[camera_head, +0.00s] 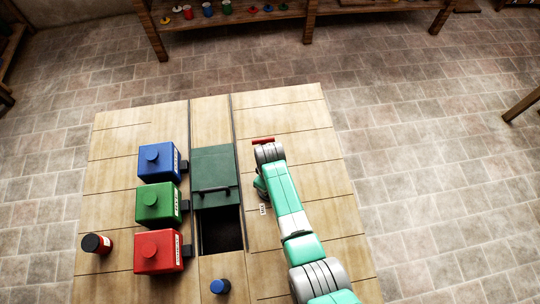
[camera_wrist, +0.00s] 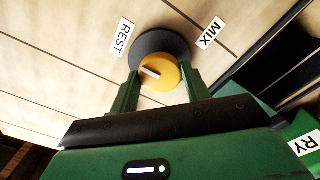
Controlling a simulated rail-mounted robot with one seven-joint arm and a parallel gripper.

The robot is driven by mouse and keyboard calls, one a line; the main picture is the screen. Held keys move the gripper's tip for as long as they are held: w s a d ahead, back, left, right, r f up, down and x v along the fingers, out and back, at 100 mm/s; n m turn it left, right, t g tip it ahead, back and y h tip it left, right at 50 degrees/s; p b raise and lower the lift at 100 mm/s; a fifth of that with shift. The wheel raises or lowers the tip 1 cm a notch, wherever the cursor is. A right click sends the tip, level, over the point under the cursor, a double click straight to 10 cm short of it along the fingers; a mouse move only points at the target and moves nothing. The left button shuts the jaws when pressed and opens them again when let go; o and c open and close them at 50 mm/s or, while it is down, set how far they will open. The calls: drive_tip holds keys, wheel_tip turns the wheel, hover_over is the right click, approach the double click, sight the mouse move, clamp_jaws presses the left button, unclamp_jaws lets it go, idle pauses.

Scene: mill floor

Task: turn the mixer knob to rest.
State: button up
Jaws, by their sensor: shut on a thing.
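The mixer knob (camera_wrist: 167,78) is a round yellow cap on a dark round base, with a white pointer mark on its face. In the wrist view the mark points left and slightly up, on the side of the REST label (camera_wrist: 122,37). The MIX label (camera_wrist: 210,33) is at the upper right of the knob. My gripper (camera_wrist: 161,76) has one finger on each side of the knob and is shut on it. In the head view the knob is hidden beneath my arm, and a small white label (camera_head: 263,209) shows beside it.
Blue (camera_head: 159,164), green (camera_head: 159,204) and red (camera_head: 158,251) boxes stand on the table's left. A dark green lidded bin (camera_head: 214,165) with an open dark section lies mid-table. A red-and-black canister (camera_head: 97,244) and a blue-topped one (camera_head: 220,287) stand nearer the front.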

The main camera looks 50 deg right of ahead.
idle(0.5)
drive_tip(key=o, duration=1)
wheel_tip(320, 180, up, 8)
drive_tip(key=shift+f+p, duration=0.1)
drive_tip(key=shift+p, duration=0.85)
